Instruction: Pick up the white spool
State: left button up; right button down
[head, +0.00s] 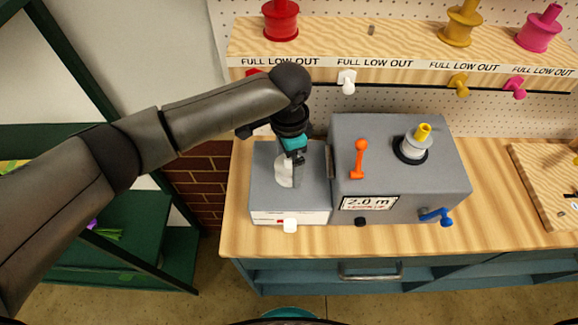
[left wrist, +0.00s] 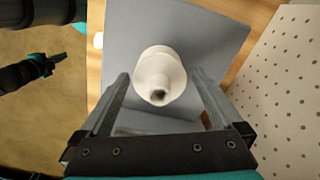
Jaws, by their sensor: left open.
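The white spool (left wrist: 172,60) stands on the grey box top, seen from above in the left wrist view, with its round hub facing the camera. It lies between and just beyond the two fingertips of my left gripper (left wrist: 158,80), with a gap on each side. In the head view my left gripper (head: 290,175) points down over the small grey box and partly hides the spool (head: 283,172). The left gripper is open.
A larger grey box (head: 400,180) stands close on the right, with an orange lever (head: 360,158), a yellow-topped post (head: 422,134) and a blue handle (head: 437,216). A wooden shelf (head: 400,45) with colored spools runs behind. Bare wood (head: 490,220) lies to the right.

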pick_arm(q)
jog(key=shift+f, duration=0.65)
jog(key=c, duration=1.4)
jog(key=shift+r, duration=0.1)
